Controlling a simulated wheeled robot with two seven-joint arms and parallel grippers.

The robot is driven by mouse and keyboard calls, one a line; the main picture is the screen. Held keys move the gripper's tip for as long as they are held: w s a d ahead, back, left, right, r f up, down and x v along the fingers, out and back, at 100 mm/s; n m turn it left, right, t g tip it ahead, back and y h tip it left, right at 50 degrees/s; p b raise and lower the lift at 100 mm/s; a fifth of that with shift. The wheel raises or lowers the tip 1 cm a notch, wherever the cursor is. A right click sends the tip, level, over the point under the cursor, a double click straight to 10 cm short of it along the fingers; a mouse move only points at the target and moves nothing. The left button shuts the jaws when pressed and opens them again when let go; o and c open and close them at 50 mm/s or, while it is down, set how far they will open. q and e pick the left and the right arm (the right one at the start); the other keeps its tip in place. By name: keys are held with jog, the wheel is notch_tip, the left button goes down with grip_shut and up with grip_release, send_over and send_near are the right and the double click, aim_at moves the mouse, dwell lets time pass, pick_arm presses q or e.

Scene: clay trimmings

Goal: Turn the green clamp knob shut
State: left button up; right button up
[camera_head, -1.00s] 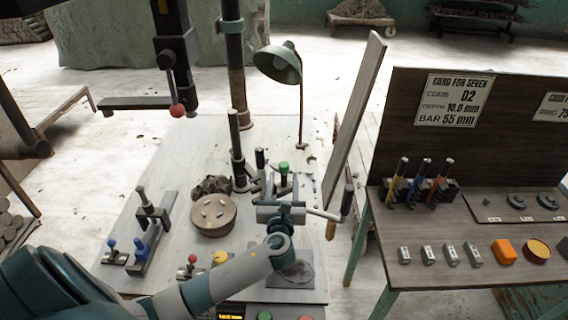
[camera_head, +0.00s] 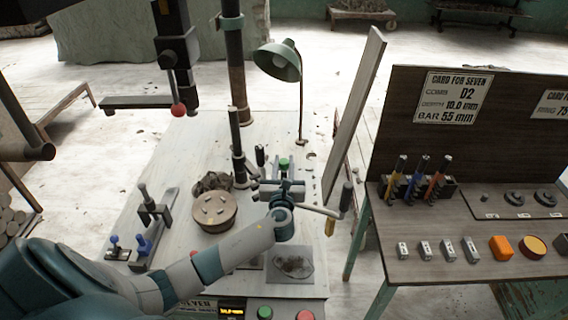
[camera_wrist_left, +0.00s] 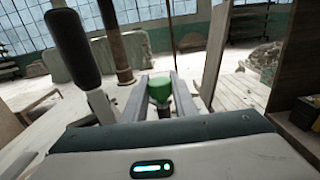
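The green clamp knob (camera_head: 284,163) stands upright at the far part of the pale work table, just beyond my left gripper (camera_head: 284,172). In the left wrist view the green knob (camera_wrist_left: 160,89) sits between the two grey fingers of my left gripper (camera_wrist_left: 162,84), near their tips. The fingers look apart, one on each side of the knob. Whether either touches it I cannot tell. The knob's lower part and its mount are partly hidden by my gripper. My right gripper is not in view.
A crank with a dark grip (camera_head: 346,196) stands right of my left wrist. A round wooden disc (camera_head: 213,211) lies to the left. A tall upright board (camera_head: 354,112) and a lamp (camera_head: 278,63) rise behind. A dark-gripped lever (camera_wrist_left: 72,47) stands left in the wrist view.

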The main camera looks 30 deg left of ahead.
pick_arm(q)
jog(key=shift+c, duration=1)
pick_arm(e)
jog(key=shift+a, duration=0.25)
pick_arm(q)
jog(key=shift+n+g+y, duration=0.3)
jog(key=shift+n+y, duration=0.1)
jog(key=shift+y, duration=0.2)
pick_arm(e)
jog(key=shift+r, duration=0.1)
pick_arm(q)
jog(key=shift+d+n+g+y, duration=0.1)
jog(key=shift+n+g+y, duration=0.7)
jog(key=shift+y, duration=0.1)
jog(key=n+g+y, duration=0.2)
jog(key=shift+w+g, duration=0.1)
jog(key=shift+g, duration=0.2)
jog(key=shift+n+g+y+b, duration=0.6)
jog(key=shift+n+g+y, duration=0.6)
jog(key=shift+g, duration=0.4)
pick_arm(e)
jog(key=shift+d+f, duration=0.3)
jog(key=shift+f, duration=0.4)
pick_arm(q)
jog(key=shift+n+g, duration=0.3)
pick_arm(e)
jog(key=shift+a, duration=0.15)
